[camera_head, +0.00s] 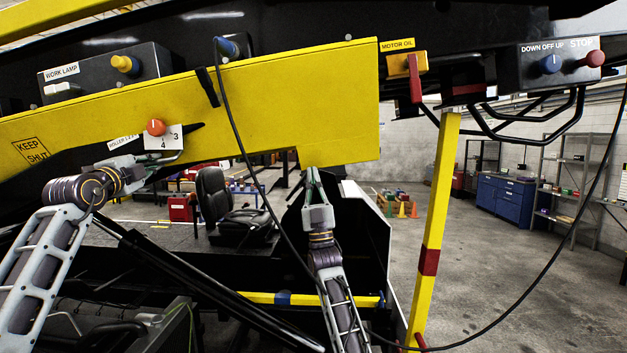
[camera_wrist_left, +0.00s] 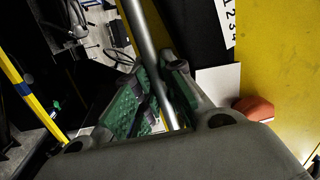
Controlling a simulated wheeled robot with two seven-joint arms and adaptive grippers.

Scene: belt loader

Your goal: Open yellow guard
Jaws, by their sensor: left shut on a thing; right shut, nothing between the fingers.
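The yellow guard (camera_head: 290,100) is a long panel across the machine, with a KEEP SHUT label at its left. It also shows at the right of the left wrist view (camera_wrist_left: 265,50). My left gripper (camera_head: 172,159) is just below the guard's lower edge, under the orange knob (camera_head: 156,127). In the left wrist view its green-padded fingers (camera_wrist_left: 155,100) are shut around a grey metal rod (camera_wrist_left: 150,40). My right gripper (camera_head: 312,176) is shut and empty, pointing up at the guard's lower right edge. I cannot tell whether it touches the guard.
A black cable (camera_head: 237,125) hangs in front of the guard. A yellow post with a red band (camera_head: 433,220) stands right of it. Above are the motor oil handle (camera_head: 415,78) and a box with blue and red knobs (camera_head: 530,66). The floor at right is open.

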